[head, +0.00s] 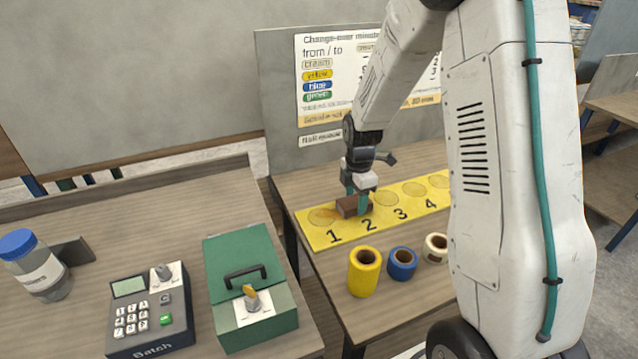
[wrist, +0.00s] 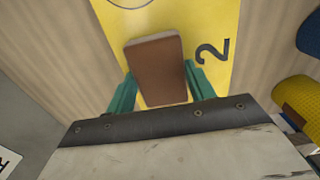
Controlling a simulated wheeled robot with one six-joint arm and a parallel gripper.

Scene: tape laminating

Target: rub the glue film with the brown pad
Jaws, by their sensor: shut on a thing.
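My gripper (head: 357,197) is shut on the brown pad (head: 347,207), with one teal finger on each side of it. The pad is at the yellow strip (head: 320,239), between the round patch at number 1 (head: 322,216) and the patch at number 3 (head: 386,198). Whether it touches the strip I cannot tell. In the wrist view the pad (wrist: 158,68) sits slightly tilted between the fingers (wrist: 160,90), beside the printed 2. Part of a round outline shows at the top edge there. The pad and gripper hide the spot at 2. I cannot make out a glue film for certain.
Yellow (head: 364,271), blue (head: 402,263) and cream (head: 435,248) tape rolls stand in front of the strip. A sign board (head: 327,75) stands behind. On the left table are a keypad box (head: 150,311), a green case (head: 235,262) and a blue-lidded jar (head: 37,268).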

